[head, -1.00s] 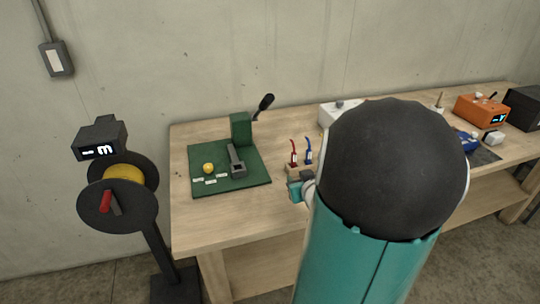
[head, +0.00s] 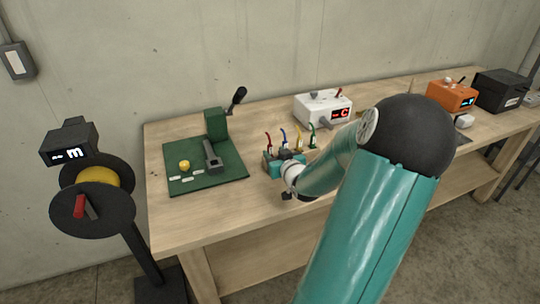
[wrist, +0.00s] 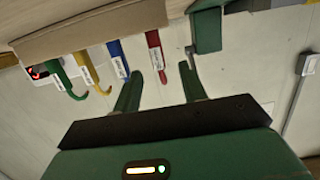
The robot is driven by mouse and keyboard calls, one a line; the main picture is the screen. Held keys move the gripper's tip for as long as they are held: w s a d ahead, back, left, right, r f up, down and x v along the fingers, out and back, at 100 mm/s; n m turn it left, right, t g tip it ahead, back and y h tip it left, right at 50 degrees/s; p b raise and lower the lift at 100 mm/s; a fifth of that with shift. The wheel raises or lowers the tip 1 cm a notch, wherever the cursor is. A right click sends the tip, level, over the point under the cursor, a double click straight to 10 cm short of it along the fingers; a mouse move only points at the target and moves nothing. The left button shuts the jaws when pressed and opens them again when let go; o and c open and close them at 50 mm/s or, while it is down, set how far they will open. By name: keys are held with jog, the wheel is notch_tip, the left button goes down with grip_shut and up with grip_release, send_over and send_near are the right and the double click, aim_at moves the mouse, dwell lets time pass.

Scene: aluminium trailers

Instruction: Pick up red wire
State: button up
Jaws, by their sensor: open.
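The red wire (head: 268,142) stands upright at the left end of a row in a wooden holder on the bench, with a white tag on it. In the wrist view the red wire (wrist: 155,52) shows between my two fingers, its bent end at the level of the fingertips. My gripper (wrist: 160,72) is open, with a finger on either side of the wire in the picture; contact cannot be told. In the head view my teal gripper (head: 287,168) is in front of the holder and hides part of it.
Blue (head: 284,137), yellow (head: 299,143) and green (head: 312,134) wires stand close to the right of the red one. A green mat (head: 225,172) with a lever press (head: 215,125) lies left. A white device (head: 312,108) stands behind. A spool stand (head: 95,205) is beside the bench.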

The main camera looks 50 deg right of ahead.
aim_at(271, 148)
jog(key=x, duration=0.5)
jog(key=shift+w+d, duration=0.1)
jog(key=shift+d, duration=0.05)
grip_shut()
